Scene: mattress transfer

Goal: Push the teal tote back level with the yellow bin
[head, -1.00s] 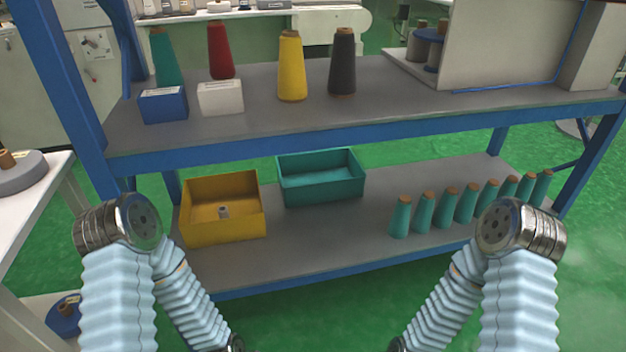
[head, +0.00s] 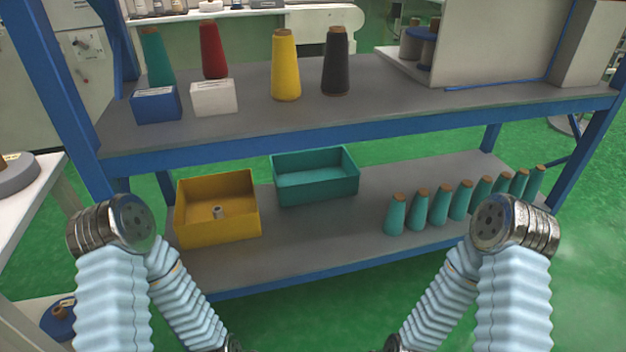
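The teal tote (head: 317,187) is an open, empty-looking box on the lower shelf, near its back edge. The yellow bin (head: 217,226) stands to its left on the same shelf, and its front wall is nearer to me than the tote's. A small spool lies inside the yellow bin. The two boxes stand close together, with a small gap between them. Both my arms show at the bottom of the head view, bent downward in front of the shelf. Both grippers are below the picture's edge.
Several teal thread cones (head: 440,206) stand in a row on the lower shelf at right. The upper shelf (head: 230,120) overhangs the back, carrying cones, a blue box (head: 156,105) and a white box (head: 213,98). Blue posts stand at both ends. Bare shelf lies before the tote.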

